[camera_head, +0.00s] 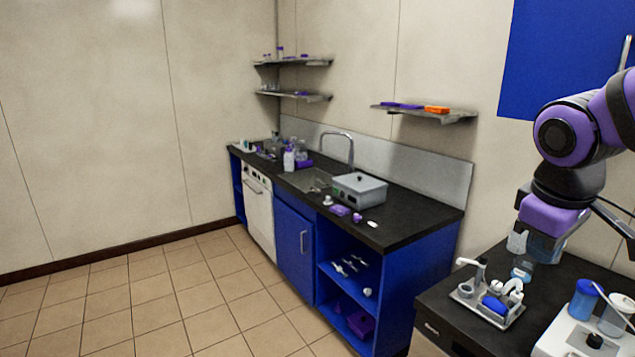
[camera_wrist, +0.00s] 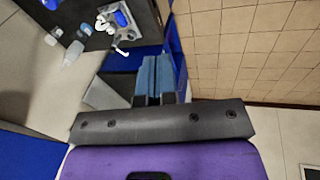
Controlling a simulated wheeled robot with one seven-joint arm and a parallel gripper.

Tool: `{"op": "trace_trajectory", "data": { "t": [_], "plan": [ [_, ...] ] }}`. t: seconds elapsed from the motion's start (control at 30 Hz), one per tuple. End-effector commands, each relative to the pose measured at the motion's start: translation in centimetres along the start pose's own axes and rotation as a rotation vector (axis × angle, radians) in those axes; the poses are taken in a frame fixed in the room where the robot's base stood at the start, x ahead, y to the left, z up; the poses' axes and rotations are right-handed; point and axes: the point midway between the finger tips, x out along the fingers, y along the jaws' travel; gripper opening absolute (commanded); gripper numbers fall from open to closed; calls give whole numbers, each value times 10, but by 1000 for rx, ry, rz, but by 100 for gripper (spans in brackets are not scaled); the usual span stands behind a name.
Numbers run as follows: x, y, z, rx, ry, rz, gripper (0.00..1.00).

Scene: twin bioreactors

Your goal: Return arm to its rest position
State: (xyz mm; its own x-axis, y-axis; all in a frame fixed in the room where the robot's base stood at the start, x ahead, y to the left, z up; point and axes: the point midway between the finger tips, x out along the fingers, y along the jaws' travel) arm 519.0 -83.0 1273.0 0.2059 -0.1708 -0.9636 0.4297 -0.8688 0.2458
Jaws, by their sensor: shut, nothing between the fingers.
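My arm (camera_head: 575,150) reaches in from the right edge in the head view, bent, with its purple wrist pointing down. My gripper hangs in front of the dark bench on the right; its fingers are hard to make out there. In the wrist view my gripper (camera_wrist: 155,75) shows two blue-grey fingers side by side, shut with nothing between them. A blue cabinet side and the tiled floor lie beyond the fingertips.
A metal tray (camera_head: 487,318) with a blue item and white tools lies on the right bench (camera_head: 437,301). Bottles (camera_head: 583,299) stand on a white device (camera_head: 565,338). A long counter (camera_head: 405,220) holds a grey box (camera_head: 359,190). The tiled floor (camera_head: 185,300) at left is clear.

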Motion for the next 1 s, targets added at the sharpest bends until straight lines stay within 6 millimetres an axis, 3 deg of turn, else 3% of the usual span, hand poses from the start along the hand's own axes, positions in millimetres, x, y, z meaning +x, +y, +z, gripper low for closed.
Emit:
{"op": "trace_trajectory", "data": {
  "t": [0.2,0.4,1.0],
  "plan": [
    [-35,-16,35,256,144,-44,0],
    [-55,-32,58,433,244,-86,0],
    [-62,-40,67,512,288,-109,0]
  ]
}}
